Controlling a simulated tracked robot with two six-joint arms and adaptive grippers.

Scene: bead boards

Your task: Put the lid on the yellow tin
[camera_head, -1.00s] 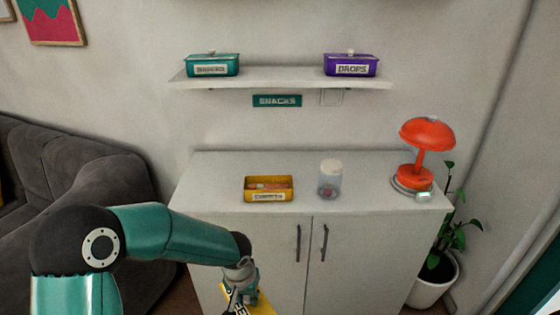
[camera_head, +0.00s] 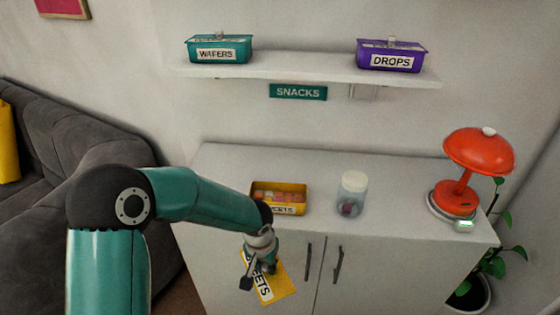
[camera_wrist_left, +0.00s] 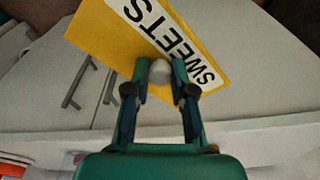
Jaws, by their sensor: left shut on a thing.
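The yellow tin (camera_head: 279,188) stands open on the cabinet top, left of the middle, with pinkish and orange sweets showing inside. Its front label is partly covered by my left arm. The yellow lid (camera_head: 280,290), with a white SWEETS label, is in my left gripper (camera_head: 258,264), in front of the cabinet doors and below the tin. In the left wrist view, my left gripper (camera_wrist_left: 160,78) is shut on the lid's round pale knob, and the lid (camera_wrist_left: 105,40) spreads out beyond the fingers. My right gripper is in neither view.
A clear jar (camera_head: 352,195) with a white cap stands right of the tin, and a red lamp (camera_head: 468,170) stands at the right end. A shelf (camera_head: 310,67) above holds a teal WAFERS tin (camera_head: 219,49) and a purple DROPS tin (camera_head: 391,55). The cabinet's left top is clear.

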